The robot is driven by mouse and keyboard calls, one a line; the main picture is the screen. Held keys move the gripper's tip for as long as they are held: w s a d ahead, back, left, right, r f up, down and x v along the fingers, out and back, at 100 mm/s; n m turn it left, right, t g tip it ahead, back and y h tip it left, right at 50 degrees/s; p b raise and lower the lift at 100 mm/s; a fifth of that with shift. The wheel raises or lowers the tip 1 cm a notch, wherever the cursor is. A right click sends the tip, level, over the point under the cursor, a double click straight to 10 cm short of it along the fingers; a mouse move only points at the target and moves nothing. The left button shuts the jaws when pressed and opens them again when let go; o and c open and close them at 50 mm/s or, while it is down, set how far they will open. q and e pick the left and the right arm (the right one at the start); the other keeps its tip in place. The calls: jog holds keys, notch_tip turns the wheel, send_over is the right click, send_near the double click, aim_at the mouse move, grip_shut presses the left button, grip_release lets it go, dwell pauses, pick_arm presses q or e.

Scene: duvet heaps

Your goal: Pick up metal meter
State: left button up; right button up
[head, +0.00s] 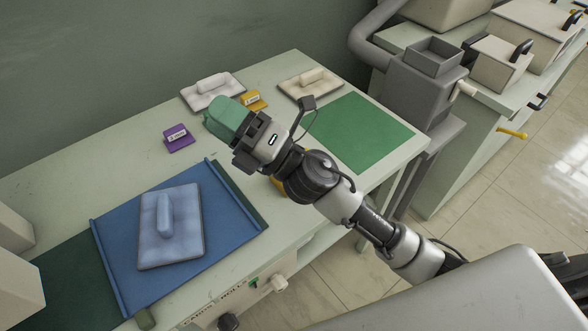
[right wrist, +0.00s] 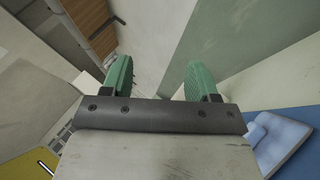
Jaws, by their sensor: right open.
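I cannot make out a metal meter for certain in either view. My right gripper (head: 228,118) reaches over the back part of the table in the head view, with its green fingers pointing to the left and away. In the right wrist view its two green fingers (right wrist: 160,80) stand wide apart with nothing between them. My left gripper is not in view.
The pale table (head: 90,180) holds a blue mat (head: 235,215) with a blue handled pad (head: 185,245), a purple label stand (head: 178,138), a yellow one (head: 253,99), two pale handled pads (head: 205,98) (head: 300,88) and a bare green mat (head: 365,135).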

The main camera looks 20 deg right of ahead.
jog(key=s+a+f+n+g+y, duration=0.1)
jog(key=s+a+n+g+y, duration=0.3)
jog(key=n+g, duration=1)
notch_tip(320, 180, down, 6)
jog(key=w+n+g+h, duration=0.1)
jog(key=n+g+h, duration=0.2)
jog(key=n+h, duration=0.6)
jog(key=w+d+f+n+h, duration=0.1)
jog(key=w+d+h, duration=0.1)
jog(key=d+h, duration=0.2)
jog(key=w+d+n+t+h, duration=0.1)
jog(key=w+d+h, duration=0.2)
jog(key=d+h, duration=0.2)
jog(key=w+d+f+t+h, duration=0.1)
jog(key=w+d+h, duration=0.2)
jog(key=d, duration=0.5)
jog(key=shift+w+f+n+h, duration=0.25)
jog(key=shift+f+n+h, duration=0.15)
jog(key=shift+h, duration=0.5)
notch_tip(320, 180, down, 4)
jog(key=shift+d+f, duration=0.1)
jog(key=shift+f, duration=0.15)
notch_tip(320, 180, down, 5)
jog(key=shift+w+r+p, duration=0.1)
jog(key=shift+r+p, duration=0.05)
jog(key=shift+p, duration=0.7)
jog(key=shift+f, duration=0.65)
grip_shut()
